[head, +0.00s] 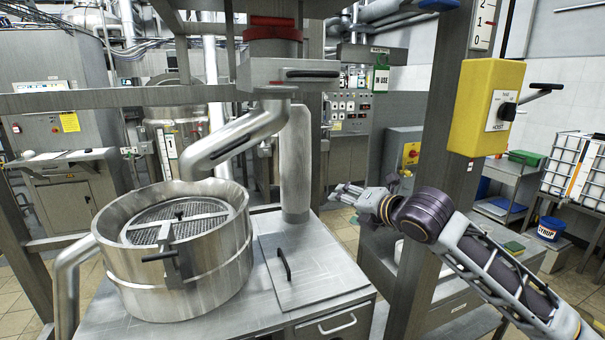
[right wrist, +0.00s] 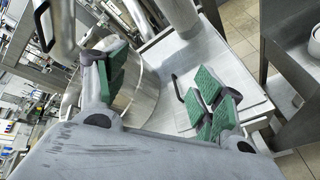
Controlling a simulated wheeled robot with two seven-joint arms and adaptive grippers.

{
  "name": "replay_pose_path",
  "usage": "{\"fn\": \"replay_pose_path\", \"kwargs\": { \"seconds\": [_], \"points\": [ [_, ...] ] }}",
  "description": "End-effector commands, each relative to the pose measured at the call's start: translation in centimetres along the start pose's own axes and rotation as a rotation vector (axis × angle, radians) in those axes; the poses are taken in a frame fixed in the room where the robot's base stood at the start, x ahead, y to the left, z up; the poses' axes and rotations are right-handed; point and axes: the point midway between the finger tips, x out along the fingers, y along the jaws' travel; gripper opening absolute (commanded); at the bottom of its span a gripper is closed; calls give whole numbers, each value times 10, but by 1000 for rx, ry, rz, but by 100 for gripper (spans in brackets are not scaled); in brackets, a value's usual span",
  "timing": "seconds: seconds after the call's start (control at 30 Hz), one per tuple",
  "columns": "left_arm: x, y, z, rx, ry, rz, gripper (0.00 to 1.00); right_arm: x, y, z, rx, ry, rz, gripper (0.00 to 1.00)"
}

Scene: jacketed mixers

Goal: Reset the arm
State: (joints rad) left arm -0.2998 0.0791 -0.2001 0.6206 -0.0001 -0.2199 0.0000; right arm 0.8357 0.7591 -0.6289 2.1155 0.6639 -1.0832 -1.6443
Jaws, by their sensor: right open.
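My right arm (head: 485,255) reaches in from the lower right of the head view. My left arm and gripper are not in view.
The steel vessel (head: 178,265) with a mesh lid stands on the bench (head: 240,318), left of a flat hatch with a black handle (head: 285,264). A yellow hoist control box (head: 486,107) hangs on the post (head: 422,185). Floor shows at the right.

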Motion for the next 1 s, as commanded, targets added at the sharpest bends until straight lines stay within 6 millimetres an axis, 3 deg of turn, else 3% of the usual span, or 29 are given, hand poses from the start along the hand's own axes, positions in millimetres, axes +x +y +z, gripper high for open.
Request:
{"fn": "replay_pose_path", "kwargs": {
  "seconds": [0.47, 1.0],
  "points": [
    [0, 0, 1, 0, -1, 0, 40, 11, -56, -74, 392, 54, -96, 68],
    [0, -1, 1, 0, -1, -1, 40, 2, -125, -143, 861, 38, -245, 68]
  ]
}}
